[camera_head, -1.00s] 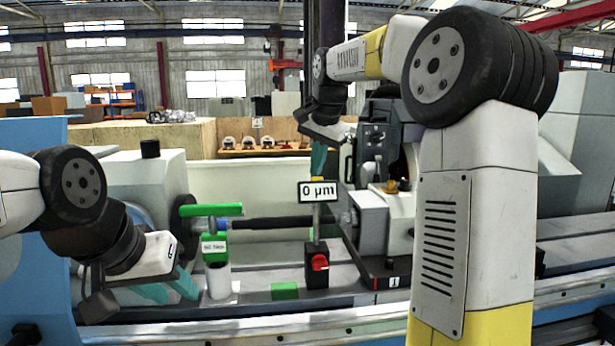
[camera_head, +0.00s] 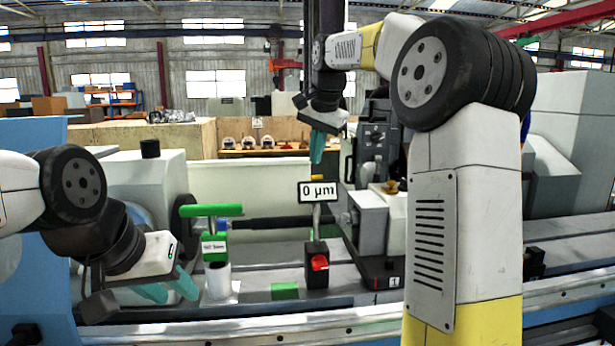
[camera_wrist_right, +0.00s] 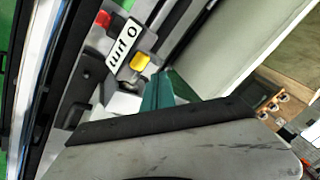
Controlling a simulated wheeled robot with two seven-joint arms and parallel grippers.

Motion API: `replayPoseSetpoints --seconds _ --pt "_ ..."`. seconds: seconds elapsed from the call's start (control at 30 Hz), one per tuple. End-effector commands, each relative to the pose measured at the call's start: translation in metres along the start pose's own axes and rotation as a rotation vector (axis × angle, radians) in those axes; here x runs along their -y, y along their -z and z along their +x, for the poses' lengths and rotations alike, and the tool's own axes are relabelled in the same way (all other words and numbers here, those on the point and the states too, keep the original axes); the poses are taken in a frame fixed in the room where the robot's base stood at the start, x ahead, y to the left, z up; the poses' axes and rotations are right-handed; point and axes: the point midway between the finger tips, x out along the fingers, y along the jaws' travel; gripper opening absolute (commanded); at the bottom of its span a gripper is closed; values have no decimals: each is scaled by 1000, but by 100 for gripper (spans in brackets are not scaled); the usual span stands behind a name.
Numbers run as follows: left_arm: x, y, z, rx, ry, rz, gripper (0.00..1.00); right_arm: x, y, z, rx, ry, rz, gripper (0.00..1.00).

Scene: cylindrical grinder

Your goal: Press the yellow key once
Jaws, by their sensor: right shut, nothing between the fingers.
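The yellow key (camera_head: 317,177) sits on top of the white display reading "0 µm" (camera_head: 318,192), which stands on a post above a black block with a red knob (camera_head: 319,263). The key also shows in the right wrist view (camera_wrist_right: 139,62), beside the display. My right gripper (camera_head: 316,161) is shut and empty. Its teal fingers point down just above the key, with a small gap between them in the head view. In the wrist view the fingers (camera_wrist_right: 158,90) lie right beside the key. My left gripper (camera_head: 168,292) is open and empty at the lower left.
A green-handled stand (camera_head: 212,212) is between my left gripper and the display post. The grey workhead (camera_head: 369,222) is just right of the post. A dark horizontal bar (camera_head: 265,224) runs behind. A green block (camera_head: 284,291) lies on the machine bed.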

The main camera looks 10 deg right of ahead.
Motion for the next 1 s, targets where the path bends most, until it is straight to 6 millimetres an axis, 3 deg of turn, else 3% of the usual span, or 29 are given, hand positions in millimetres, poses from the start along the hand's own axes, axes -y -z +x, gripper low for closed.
replayPoseSetpoints --seconds 0.4,1.0 --pt "0 0 0 0 0 0 36 19 18 -25 -1 1 -1 0" --pt "0 0 0 0 0 0 36 19 19 -26 0 0 0 0"
